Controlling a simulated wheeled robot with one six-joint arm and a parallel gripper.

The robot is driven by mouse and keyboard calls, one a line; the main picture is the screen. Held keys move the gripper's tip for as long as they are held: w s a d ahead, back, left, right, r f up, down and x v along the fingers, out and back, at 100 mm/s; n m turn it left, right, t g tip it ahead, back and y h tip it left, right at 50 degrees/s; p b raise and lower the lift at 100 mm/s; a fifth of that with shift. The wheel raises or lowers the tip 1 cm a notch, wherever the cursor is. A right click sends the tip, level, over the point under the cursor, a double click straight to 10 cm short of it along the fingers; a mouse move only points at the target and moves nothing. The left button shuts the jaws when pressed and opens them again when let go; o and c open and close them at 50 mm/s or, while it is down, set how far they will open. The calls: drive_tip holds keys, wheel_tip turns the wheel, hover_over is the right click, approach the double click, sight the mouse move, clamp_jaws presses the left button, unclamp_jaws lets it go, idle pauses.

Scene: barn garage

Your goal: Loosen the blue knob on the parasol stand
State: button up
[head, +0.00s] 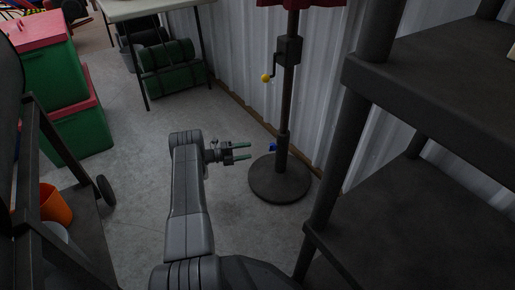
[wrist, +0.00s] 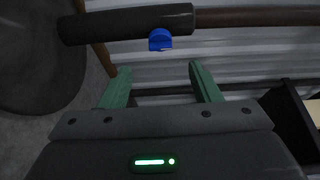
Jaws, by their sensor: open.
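The blue knob (head: 273,147) sits low on the left side of the dark parasol stand's tube (head: 283,151), above its round base (head: 280,186). In the wrist view the blue knob (wrist: 160,40) shows just beyond the fingertips, centred between them, on the dark sleeve (wrist: 125,24). My gripper (head: 248,151) has green fingers and points right toward the knob, with a gap between. In the wrist view my gripper (wrist: 160,72) is open, with nothing between its fingers. The pole carries a crank with a yellow handle (head: 266,77) higher up.
A dark shelf unit (head: 430,100) stands close on the right. A corrugated metal wall (head: 240,60) runs behind the stand. Green bins with red lids (head: 62,75), a table (head: 150,8) and a cart with an orange pot (head: 55,204) are at left. The floor around the base is clear.

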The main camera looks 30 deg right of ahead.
sight(270, 147)
drive_tip(key=shift+v, duration=1.2)
drive_tip(key=b+x, duration=0.2)
drive_tip(key=x, duration=1.2)
drive_tip(key=shift+a, duration=0.15)
